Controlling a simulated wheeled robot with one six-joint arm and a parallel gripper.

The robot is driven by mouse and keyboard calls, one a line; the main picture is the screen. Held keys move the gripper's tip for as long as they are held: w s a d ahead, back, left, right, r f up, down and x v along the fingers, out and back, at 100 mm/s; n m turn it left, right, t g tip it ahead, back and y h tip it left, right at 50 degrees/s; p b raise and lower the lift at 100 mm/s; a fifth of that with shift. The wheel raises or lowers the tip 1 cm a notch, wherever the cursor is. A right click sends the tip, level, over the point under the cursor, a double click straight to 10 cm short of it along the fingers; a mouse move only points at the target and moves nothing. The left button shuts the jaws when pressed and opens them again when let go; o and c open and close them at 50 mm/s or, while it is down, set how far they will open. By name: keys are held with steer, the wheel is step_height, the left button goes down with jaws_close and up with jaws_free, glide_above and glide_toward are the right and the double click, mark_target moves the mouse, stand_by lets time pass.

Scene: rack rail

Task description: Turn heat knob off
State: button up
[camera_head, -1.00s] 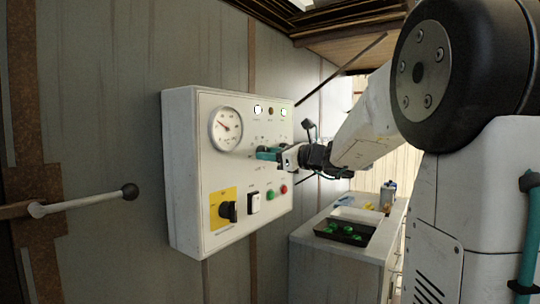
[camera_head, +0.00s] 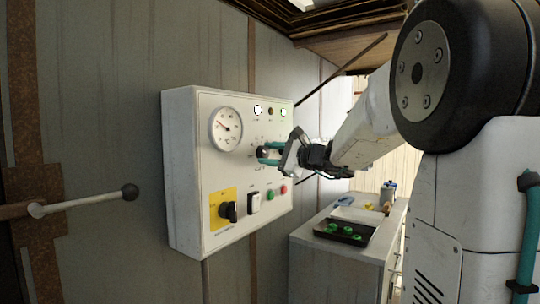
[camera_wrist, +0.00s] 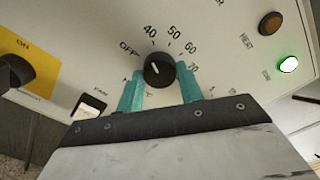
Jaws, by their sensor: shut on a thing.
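The heat knob (camera_wrist: 160,70) is a round black knob on the white control panel, ringed by the marks OFF, 40, 50, 60 and 70. Its small white pointer mark sits left of centre, seemingly toward the OFF and 40 side; the exact setting is hard to read. My gripper (camera_wrist: 160,84) has its two teal fingers on either side of the knob, shut on it. In the head view, my gripper (camera_head: 264,154) reaches the panel from the right, and the knob (camera_head: 262,153) is partly hidden by the fingers.
The control panel (camera_head: 181,170) carries a round gauge (camera_head: 226,128), a black switch on a yellow plate (camera_head: 228,211), a white rocker switch (camera_head: 254,203) and green and red buttons. A cabinet (camera_head: 335,268) with a tray stands below right. A lever (camera_head: 85,200) sticks out at left.

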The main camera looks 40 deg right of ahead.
steer(key=n, duration=0.7)
stand_by(0.6)
steer(key=o, duration=1)
steer(key=shift+s, duration=0.1)
steer(key=v, duration=0.7)
steer(key=shift+s+d, duration=0.15)
steer(key=shift+s, duration=0.15)
